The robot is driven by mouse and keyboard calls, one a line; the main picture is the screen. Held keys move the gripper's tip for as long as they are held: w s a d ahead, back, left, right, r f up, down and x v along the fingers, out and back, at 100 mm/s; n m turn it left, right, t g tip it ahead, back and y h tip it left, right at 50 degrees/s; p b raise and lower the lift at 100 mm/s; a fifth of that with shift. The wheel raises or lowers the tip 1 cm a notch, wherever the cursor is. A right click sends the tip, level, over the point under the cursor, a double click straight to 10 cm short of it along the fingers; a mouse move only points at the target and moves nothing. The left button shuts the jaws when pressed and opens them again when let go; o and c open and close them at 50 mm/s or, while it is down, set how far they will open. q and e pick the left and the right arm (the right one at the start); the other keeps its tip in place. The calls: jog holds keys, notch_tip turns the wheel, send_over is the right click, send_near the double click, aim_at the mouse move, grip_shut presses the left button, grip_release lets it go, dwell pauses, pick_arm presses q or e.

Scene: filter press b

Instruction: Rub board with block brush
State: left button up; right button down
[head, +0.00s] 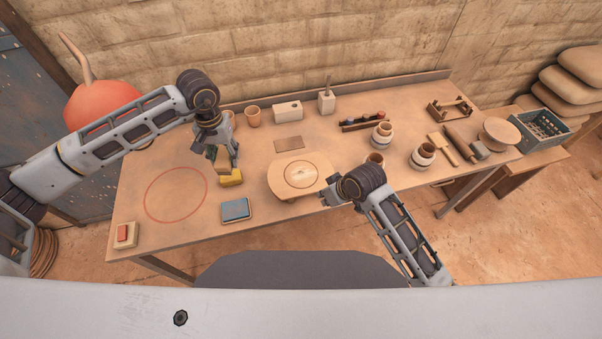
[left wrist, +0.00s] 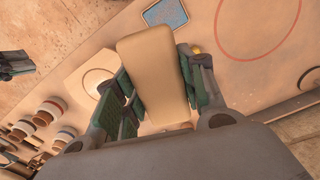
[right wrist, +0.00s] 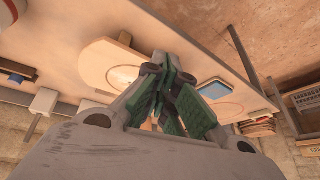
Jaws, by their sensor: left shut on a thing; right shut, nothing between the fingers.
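My left gripper (head: 222,160) is shut on a tan block, apparently the block brush (left wrist: 155,75), which shows clearly in the left wrist view. It is above the table, left of the board; its underside is hidden. The pale board (head: 280,182), with a circle drawn on it, lies at the middle front of the table. It also shows in the right wrist view (right wrist: 95,65). My right gripper (head: 332,192) is shut and empty by the board's right end. In the right wrist view its fingertips (right wrist: 163,62) overlap the board; I cannot tell whether they touch it.
A blue-grey pad (head: 236,210) lies in front, right of a red circle (head: 149,200) marked on the table. Pots (head: 381,135) and tools stand right.

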jog(key=a, duration=0.1)
jog(key=n+g+h, duration=0.1)
jog(key=n, duration=0.1)
send_over(331, 172)
jog(key=s, duration=0.2)
jog(key=shift+s+a+f, duration=0.1)
jog(key=shift+a+f, duration=0.1)
jog(key=shift+f, duration=0.65)
pick_arm(q)
jog(key=shift+r, duration=0.1)
pick_arm(e)
jog(key=shift+w+d, duration=0.6)
pick_arm(q)
jog(key=shift+f, duration=0.25)
pick_arm(e)
jog(key=shift+f, duration=0.15)
